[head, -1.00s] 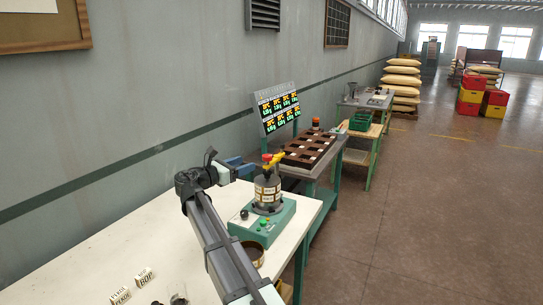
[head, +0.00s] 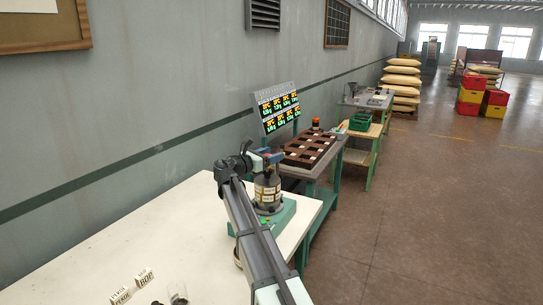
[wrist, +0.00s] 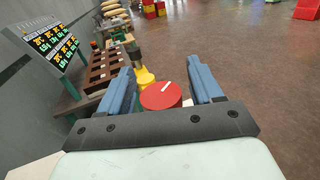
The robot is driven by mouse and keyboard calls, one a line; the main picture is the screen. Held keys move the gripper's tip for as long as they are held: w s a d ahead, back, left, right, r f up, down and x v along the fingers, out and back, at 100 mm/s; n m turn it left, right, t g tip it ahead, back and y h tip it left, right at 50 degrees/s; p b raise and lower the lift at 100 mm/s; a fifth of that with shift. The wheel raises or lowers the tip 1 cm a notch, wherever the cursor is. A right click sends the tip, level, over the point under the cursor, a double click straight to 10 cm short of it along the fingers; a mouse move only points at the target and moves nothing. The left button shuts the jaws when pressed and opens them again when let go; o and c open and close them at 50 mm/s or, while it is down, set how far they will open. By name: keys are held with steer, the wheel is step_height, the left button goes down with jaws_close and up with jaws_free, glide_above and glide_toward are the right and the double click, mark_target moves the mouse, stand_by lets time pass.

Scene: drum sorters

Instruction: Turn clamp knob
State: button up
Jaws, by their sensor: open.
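The clamp knob (wrist: 161,97) is red and round with a white pointer line, and in the wrist view it lies between the two blue fingers of my gripper (wrist: 163,88). The gripper is open, with a gap visible on both sides of the knob. A yellow clamp part (wrist: 144,77) shows just beyond the knob. In the head view my gripper (head: 272,156) is at the top of the drum device (head: 267,190), which stands on a green base (head: 286,215) with buttons. My arm hides the knob and part of the base there.
The device stands on a white table (head: 150,232); small labelled blocks (head: 144,275) lie near its front. Behind is a brown compartment tray (head: 309,148) on another table. A display panel (head: 279,108) with lit figures stands by the wall.

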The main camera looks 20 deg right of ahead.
steer(key=shift+d, duration=0.25)
steer(key=shift+c, duration=0.4)
